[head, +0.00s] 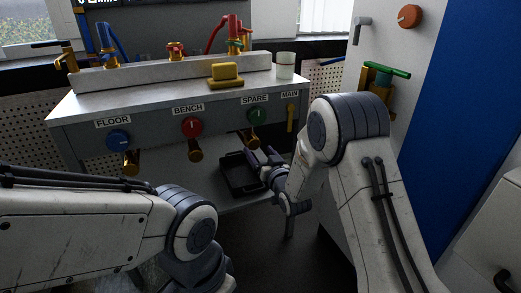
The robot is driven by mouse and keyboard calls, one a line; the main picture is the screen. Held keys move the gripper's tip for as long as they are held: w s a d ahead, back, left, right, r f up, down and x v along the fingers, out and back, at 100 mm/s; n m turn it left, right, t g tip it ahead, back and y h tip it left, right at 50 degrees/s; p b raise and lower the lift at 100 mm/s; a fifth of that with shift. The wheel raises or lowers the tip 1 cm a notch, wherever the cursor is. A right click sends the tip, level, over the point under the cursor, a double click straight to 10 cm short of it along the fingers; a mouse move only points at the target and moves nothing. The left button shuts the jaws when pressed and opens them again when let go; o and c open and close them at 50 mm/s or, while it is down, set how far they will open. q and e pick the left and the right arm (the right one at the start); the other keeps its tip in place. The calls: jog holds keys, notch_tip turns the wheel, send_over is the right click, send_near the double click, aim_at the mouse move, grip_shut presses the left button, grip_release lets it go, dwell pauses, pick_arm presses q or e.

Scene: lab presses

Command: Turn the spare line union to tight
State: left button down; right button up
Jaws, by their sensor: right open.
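The spare line union is a brass fitting (247,137) under the green knob (257,115) labelled SPARE on the bench front. It is partly hidden near my right gripper, and its tightness cannot be read. My right gripper (261,155) is open, just below and to the right of the union, its fingers pointing up toward it. I cannot tell whether they touch. My left arm comes in from the left, but its gripper is not visible.
A blue FLOOR knob (118,140) and red BENCH knob (191,126) have brass fittings below them. A black tray (232,178) lies below the union. A yellow MAIN lever (291,118) is at right. A white cup (285,66) and yellow block (226,84) stand on top.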

jog(key=shift+s+d, duration=0.1)
jog(key=shift+s, duration=0.15)
